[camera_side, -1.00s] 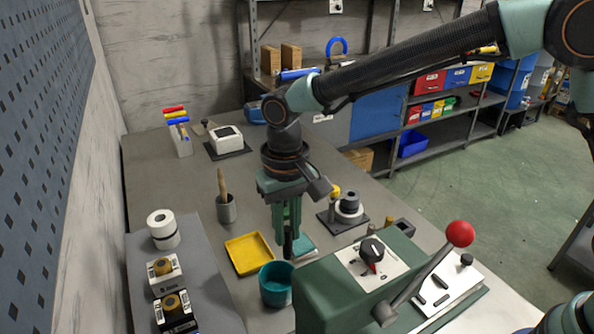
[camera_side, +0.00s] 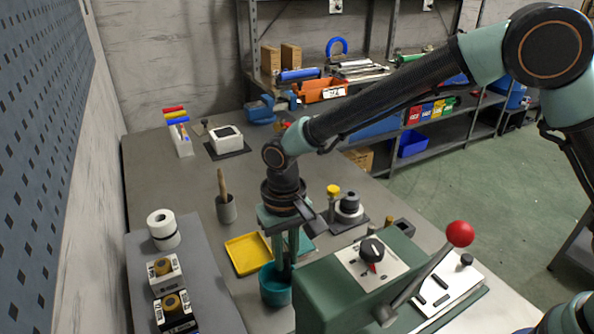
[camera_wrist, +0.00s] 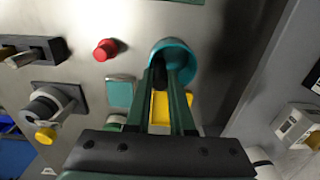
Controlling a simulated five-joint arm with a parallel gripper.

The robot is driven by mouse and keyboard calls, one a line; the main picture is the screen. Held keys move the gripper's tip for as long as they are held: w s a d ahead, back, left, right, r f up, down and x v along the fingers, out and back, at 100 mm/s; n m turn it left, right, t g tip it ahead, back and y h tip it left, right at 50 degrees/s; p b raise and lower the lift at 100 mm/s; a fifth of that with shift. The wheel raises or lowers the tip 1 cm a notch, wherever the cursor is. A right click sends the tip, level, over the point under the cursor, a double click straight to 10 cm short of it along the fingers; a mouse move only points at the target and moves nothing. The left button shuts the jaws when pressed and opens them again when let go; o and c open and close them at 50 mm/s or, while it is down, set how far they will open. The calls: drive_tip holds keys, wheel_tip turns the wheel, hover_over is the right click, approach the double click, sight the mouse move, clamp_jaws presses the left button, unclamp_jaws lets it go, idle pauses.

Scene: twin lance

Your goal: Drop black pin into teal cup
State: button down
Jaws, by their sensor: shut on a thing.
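The teal cup (camera_side: 275,289) stands on the bench, left of the green lever machine. It also shows at the top middle of the wrist view (camera_wrist: 180,50). My gripper (camera_side: 285,264) points down over the cup, with its fingertips at or just inside the rim. It is shut on the black pin (camera_wrist: 159,72), which shows between the fingertips against the cup's opening. In the side view the pin is mostly hidden by the fingers and cup. I cannot tell how deep the pin's lower end is.
A yellow tray (camera_side: 247,254) lies just behind the cup. The green machine (camera_side: 340,290) with a red-knobbed lever (camera_side: 460,233) stands close on the right. A grey pot with a wooden handle (camera_side: 226,208) is farther back. A raised grey surface with boxes (camera_side: 180,285) is at left.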

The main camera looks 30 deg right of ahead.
drive_tip(key=c, duration=0.7)
unclamp_jaws()
drive_tip(key=shift+r, duration=0.1)
wheel_tip(320, 180, up, 12)
drive_tip(key=s+d+r+t, duration=0.1)
drive_tip(key=d+r, duration=0.2)
drive_tip(key=d, duration=0.5)
drive_tip(key=s+d+r+t, duration=0.2)
drive_tip(key=d+r, duration=0.2)
drive_tip(key=d, duration=0.3)
drive_tip(key=s+d+f+t, duration=0.1)
drive_tip(key=s+d+t, duration=0.1)
drive_tip(key=s+d, duration=0.5)
drive_tip(key=d, duration=0.4)
drive_tip(key=shift+f+t, duration=0.25)
drive_tip(key=shift+t, duration=0.05)
